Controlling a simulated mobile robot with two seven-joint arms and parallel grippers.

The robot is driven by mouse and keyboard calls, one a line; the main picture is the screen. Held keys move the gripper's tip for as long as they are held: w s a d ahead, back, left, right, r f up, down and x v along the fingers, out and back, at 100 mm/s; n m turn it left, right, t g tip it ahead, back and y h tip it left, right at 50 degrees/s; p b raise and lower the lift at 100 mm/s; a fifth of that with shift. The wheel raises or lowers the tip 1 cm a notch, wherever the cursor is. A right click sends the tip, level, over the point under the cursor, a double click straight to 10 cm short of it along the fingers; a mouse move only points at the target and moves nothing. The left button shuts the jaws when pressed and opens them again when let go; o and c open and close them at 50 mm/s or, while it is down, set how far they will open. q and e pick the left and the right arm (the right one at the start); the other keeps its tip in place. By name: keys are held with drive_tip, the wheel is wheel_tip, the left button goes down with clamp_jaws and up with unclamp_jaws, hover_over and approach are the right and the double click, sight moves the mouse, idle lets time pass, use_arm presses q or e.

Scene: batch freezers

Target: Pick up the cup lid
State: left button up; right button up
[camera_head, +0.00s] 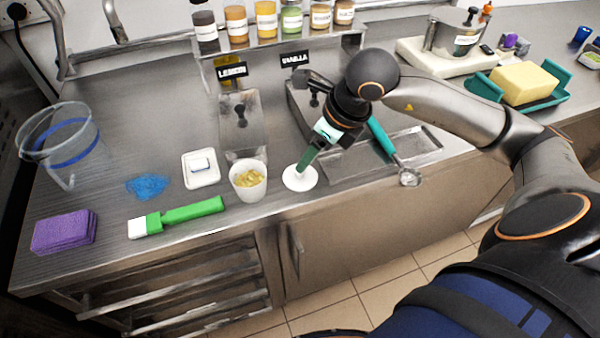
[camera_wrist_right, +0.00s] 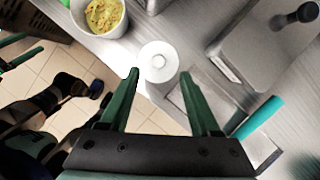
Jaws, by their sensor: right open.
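The cup lid is a round white disc (camera_head: 300,178) lying on the steel counter near its front edge. In the right wrist view the lid (camera_wrist_right: 157,62) has a small raised knob in its middle and lies just beyond the fingertips. My right gripper (camera_head: 306,161) points down at the lid in the head view, with green fingers. In the wrist view the right gripper (camera_wrist_right: 162,76) is open, nothing held between its fingers. A white cup (camera_head: 248,186) with yellow ice cream stands left of the lid.
A metal tray (camera_head: 425,140) with a teal-handled scoop (camera_head: 382,136) lies right of the lid. Two metal bins stand behind. A green-handled brush (camera_head: 180,215), small white dish (camera_head: 201,176) and blue scrubber (camera_head: 148,186) lie left of the cup.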

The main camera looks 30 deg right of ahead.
drive_tip(key=x, duration=0.5)
drive_tip(key=shift+a+f+p, duration=0.1)
drive_tip(key=shift+f+p, duration=0.3)
clamp_jaws()
